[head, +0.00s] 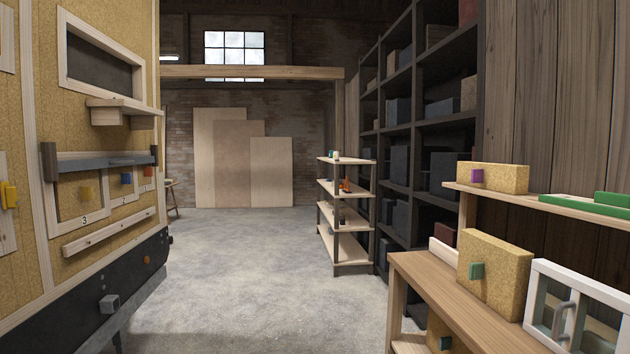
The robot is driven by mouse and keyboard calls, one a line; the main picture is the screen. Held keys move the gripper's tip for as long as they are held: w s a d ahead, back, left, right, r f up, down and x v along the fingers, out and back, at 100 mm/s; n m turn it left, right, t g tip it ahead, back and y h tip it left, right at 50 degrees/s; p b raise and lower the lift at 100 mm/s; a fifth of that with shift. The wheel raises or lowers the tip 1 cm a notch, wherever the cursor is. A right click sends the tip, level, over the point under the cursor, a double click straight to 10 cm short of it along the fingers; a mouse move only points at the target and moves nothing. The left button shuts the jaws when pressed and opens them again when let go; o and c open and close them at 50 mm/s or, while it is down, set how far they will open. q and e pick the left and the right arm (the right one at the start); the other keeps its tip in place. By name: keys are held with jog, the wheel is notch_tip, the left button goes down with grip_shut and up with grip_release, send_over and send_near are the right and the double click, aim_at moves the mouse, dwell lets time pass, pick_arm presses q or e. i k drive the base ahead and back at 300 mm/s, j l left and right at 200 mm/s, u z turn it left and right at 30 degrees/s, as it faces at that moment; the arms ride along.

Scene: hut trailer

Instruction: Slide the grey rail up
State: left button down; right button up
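A grey rail (105,162) runs level across the tan wall panel of the trailer on the left in the head view. It sits between two upright brown-grey end pieces, the nearer one (49,161) and the farther one (154,155). Below it are framed panels with numbers, among them a panel marked 3 (84,219), with yellow (86,194), blue (126,179) and red (148,172) knobs. The rail appears to lie across the tops of these panels. Neither of my grippers is in view.
A wooden ledge (122,104) juts out above the rail, under a framed opening (100,62). A pale strip (108,233) lies below the panels. A workbench (440,290) with blocks stands at right, and a shelf cart (345,211) farther back. The concrete floor (250,270) between is clear.

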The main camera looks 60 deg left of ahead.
aim_at(88, 164)
jog(key=u, duration=3.1)
